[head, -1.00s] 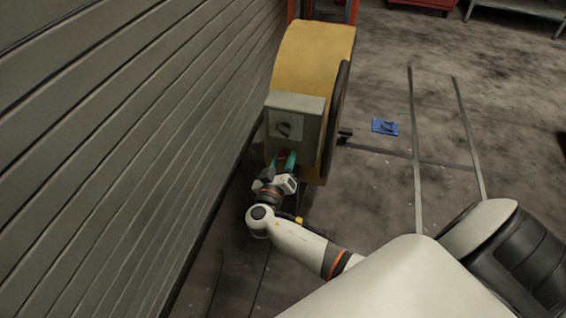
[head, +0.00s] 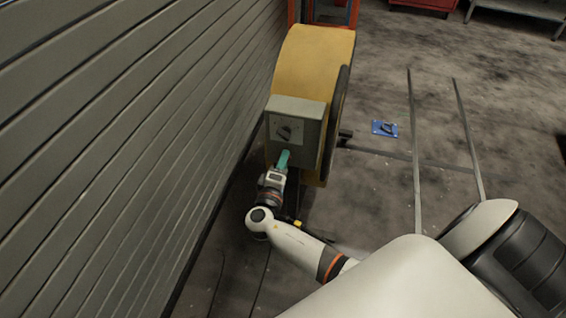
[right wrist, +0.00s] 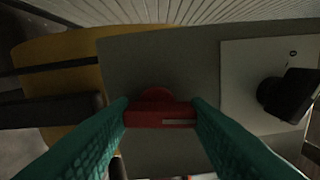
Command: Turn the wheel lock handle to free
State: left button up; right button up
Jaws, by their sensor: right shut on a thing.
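The red lock handle (right wrist: 158,115) shows in the right wrist view, on the face of a grey control box (right wrist: 155,60). Its bar spans the gap between the two teal fingers of my right gripper (right wrist: 160,110), which is shut on it. In the head view, the grey box (head: 312,110) is fixed to the yellow wheel housing, and my right gripper (head: 283,160) is at its lower edge. There the fingers overlap, one in front of the other, and hide the red handle. My left gripper is not in view.
A black knob (head: 286,132) sits on the box above the gripper. The yellow housing (head: 312,58) has a dark wheel (head: 336,115) on its right side. A slatted wall (head: 120,130) stands close on the left.

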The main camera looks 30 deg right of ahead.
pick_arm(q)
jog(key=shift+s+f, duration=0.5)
pick_arm(e)
jog(key=shift+n, duration=0.7)
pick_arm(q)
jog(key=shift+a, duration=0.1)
pick_arm(e)
jog(key=o, duration=1)
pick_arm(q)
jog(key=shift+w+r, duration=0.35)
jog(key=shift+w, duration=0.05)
pick_arm(e)
jog(key=v, duration=1.2)
